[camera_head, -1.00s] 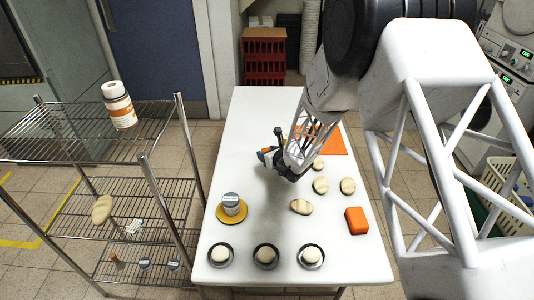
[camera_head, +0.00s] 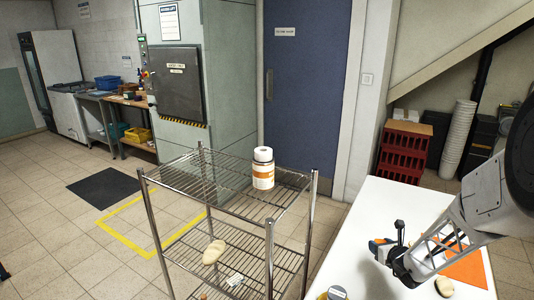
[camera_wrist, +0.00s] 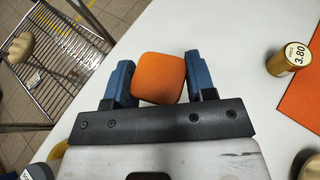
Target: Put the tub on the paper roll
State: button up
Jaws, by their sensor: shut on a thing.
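The paper roll (camera_head: 263,168), white with an orange label band, stands upright on the top shelf of a wire rack. My gripper (camera_wrist: 160,80) is shut on an orange tub-like thing (camera_wrist: 159,78) with a rounded-square face, held between its blue fingers. I cannot tell from its shape alone that it is the tub. In the head view my gripper (camera_head: 382,247) is above the white table, to the right of the rack and apart from the paper roll. A grey-lidded jar (camera_head: 337,293) shows at the bottom edge.
The wire rack (camera_head: 206,207) has corner posts rising above its top shelf, which is otherwise clear.

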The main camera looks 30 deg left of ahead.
jog(key=s+a+r+n+g+y, duration=0.2)
jog(key=a+r+n+g, duration=0.1)
jog(key=a+r, duration=0.85)
jog(key=s+a+r+n+g+y, duration=0.1)
jog(key=s+a+r+n+g, duration=0.1)
jog(key=s+a+r, duration=0.4)
jog(key=s+a+r+n+g, duration=0.2)
jog(key=s+a+r, duration=0.4)
jog(key=r, duration=0.6)
jog(key=s+a+r+n+g+y, duration=0.1)
jog(key=s+a+r+n+g, duration=0.1)
jog(key=s+a+r, duration=0.4)
notch_tip(320, 180, up, 4)
jog(key=shift+s+a+r+n+g+y, duration=0.1)
jog(key=shift+s+a+n+g+y, duration=0.4)
jog(key=shift+s, duration=0.55)
jog(key=shift+w+d, duration=0.1)
send_over(263, 150)
jog(key=shift+s+d+f, duration=0.15)
jog(key=shift+d+f, duration=0.05)
jog(key=shift+f, duration=0.2)
jog(key=shift+s+d+f, duration=0.15)
jog(key=shift+d+f, duration=0.05)
jog(key=shift+f, duration=0.2)
jog(key=shift+a, duration=0.1)
jog(key=shift+w+a, duration=0.2)
jog(key=shift+w, duration=0.05)
jog(key=shift+f, duration=1.8)
jog(key=shift+f, duration=0.15)
